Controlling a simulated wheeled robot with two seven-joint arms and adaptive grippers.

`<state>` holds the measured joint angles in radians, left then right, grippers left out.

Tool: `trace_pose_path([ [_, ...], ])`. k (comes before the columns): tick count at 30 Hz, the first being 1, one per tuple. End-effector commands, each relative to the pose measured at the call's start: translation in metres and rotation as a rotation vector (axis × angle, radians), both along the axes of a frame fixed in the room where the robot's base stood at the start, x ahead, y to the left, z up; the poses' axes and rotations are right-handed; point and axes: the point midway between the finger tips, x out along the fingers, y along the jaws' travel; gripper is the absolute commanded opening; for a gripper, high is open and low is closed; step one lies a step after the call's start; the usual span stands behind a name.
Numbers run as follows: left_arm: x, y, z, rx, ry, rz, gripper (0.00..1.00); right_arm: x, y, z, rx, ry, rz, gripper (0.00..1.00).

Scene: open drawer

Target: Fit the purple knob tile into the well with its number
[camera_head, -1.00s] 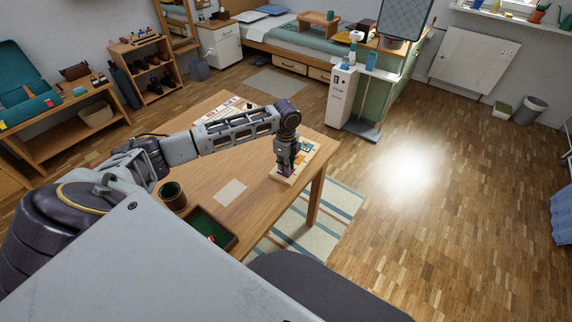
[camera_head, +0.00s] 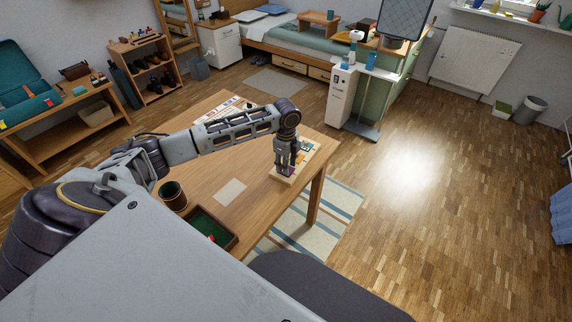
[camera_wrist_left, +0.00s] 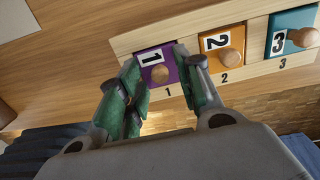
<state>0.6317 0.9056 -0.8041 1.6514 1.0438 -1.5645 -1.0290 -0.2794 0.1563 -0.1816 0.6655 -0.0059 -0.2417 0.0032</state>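The purple knob tile (camera_wrist_left: 172,54), with a white label bearing a 1 and a round wooden knob, lies at the wooden board's (camera_wrist_left: 125,43) place printed 1. I cannot tell whether it sits fully flush in its well. In the head view the purple tile (camera_head: 287,173) shows small at the board's near end. My left gripper (camera_wrist_left: 160,70) points down at it, its green-padded fingers spread on either side of the knob with a gap. In the head view the left gripper (camera_head: 287,170) stands over the board. My right gripper is not in view.
An orange tile (camera_wrist_left: 223,43) marked 2 and a teal tile (camera_wrist_left: 292,22) marked 3 sit beside it on the board.

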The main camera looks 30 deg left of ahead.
Motion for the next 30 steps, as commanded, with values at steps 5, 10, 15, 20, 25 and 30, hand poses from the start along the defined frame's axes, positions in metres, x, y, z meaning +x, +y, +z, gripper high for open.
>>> trace_pose_path([
  [5, 0.001, 0.0, 0.017, -0.001, -0.003, 0.001, 0.35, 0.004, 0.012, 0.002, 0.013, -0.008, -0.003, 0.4],
  [10, 0.001, 0.0, 0.04, 0.0, -0.003, -0.001, 0.35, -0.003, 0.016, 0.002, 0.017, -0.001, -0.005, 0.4],
  [15, 0.001, 0.0, 0.066, -0.001, -0.002, -0.001, 0.35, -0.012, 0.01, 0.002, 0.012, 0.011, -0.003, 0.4],
  [20, 0.001, 0.0, 0.089, -0.001, -0.003, 0.001, 0.35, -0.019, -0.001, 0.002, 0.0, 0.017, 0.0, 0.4],
  [25, 0.001, 0.0, 0.108, -0.001, -0.002, 0.001, 0.35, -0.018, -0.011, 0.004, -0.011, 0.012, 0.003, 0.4],
  [30, 0.001, 0.0, 0.118, 0.0, 0.0, 0.001, 0.35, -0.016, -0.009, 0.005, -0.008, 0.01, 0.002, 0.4],
])
